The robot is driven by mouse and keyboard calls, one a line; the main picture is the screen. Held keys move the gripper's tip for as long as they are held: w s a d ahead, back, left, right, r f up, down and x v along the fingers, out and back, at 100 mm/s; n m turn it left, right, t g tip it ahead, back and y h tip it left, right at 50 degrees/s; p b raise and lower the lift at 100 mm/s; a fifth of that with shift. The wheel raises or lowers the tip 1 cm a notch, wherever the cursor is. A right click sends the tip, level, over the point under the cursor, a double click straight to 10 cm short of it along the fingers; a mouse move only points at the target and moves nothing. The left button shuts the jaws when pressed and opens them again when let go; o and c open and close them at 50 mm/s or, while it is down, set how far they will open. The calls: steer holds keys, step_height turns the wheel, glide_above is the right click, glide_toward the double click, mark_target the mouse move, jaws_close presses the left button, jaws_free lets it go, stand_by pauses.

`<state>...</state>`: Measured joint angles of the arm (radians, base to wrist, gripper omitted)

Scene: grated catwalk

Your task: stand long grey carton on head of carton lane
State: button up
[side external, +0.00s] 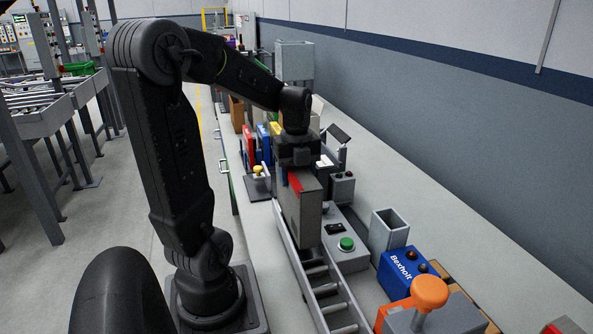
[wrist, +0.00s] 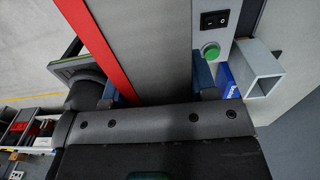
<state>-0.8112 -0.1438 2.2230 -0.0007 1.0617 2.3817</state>
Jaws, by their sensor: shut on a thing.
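The long grey carton (side external: 301,213) with a red stripe is in my gripper (side external: 300,172), over the far part of the carton lane (side external: 333,299), a narrow rail track with rollers. The carton looks about upright, with its lower end close to the lane. I cannot tell whether it touches the rollers. In the wrist view, the carton's grey face (wrist: 150,45) and red stripe fill the middle, between the blue finger pads of my gripper (wrist: 158,88). The head of the lane is partly hidden behind the carton and my gripper.
A control box with a green button (side external: 346,244) stands right beside the lane. Several coloured cartons (side external: 262,140) stand behind my gripper.

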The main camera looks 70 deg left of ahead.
steer(key=shift+f, duration=1.1)
steer(key=o, duration=1.2)
steer(key=shift+o, duration=0.5)
steer(key=shift+o, duration=1.3)
steer(key=shift+r, duration=0.1)
steer(key=shift+r, duration=3.95)
